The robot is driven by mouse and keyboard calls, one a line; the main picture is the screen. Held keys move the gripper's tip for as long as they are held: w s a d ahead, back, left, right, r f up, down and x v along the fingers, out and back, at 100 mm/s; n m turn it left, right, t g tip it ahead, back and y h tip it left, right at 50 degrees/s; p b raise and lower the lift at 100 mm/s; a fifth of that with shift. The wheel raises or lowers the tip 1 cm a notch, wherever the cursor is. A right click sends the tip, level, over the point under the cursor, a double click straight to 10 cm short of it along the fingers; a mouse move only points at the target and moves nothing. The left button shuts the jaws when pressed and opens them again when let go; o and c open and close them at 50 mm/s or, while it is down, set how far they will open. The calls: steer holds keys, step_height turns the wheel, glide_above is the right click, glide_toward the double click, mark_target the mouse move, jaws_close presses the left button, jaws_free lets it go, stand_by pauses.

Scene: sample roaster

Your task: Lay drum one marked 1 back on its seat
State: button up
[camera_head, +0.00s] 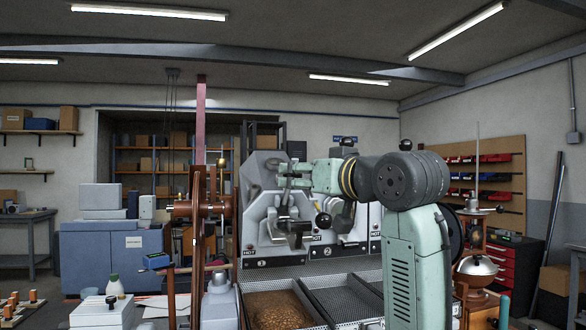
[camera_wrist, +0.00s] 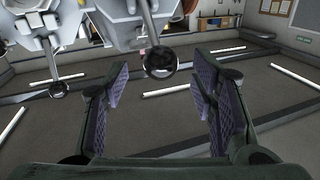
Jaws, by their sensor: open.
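The roaster's first station, marked 1 (camera_head: 262,263), stands at the centre of the head view. A grey metal drum assembly (camera_head: 281,226) shows on its front; I cannot tell how it lies on its seat. My gripper (camera_head: 284,175) is above and in front of this station, with the arm reaching in from the right. In the wrist view my gripper (camera_wrist: 165,92) is open, with nothing between its purple pads. A black ball knob (camera_wrist: 160,62) on a rod shows beyond the fingers, apart from them. The wrist view looks upside down.
Station 2 (camera_head: 328,252) is just right, with a black ball knob (camera_head: 323,220) close by. HOT labels mark the panels. Below are a tray of brown beans (camera_head: 272,308) and mesh trays (camera_head: 345,298).

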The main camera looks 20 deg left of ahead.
mark_target(298, 176)
steer(key=p+x, duration=0.1)
steer(key=x, duration=0.3)
steer(key=shift+w+a, duration=0.25)
steer(key=shift+a, duration=0.1)
jaws_close()
stand_by(0.4)
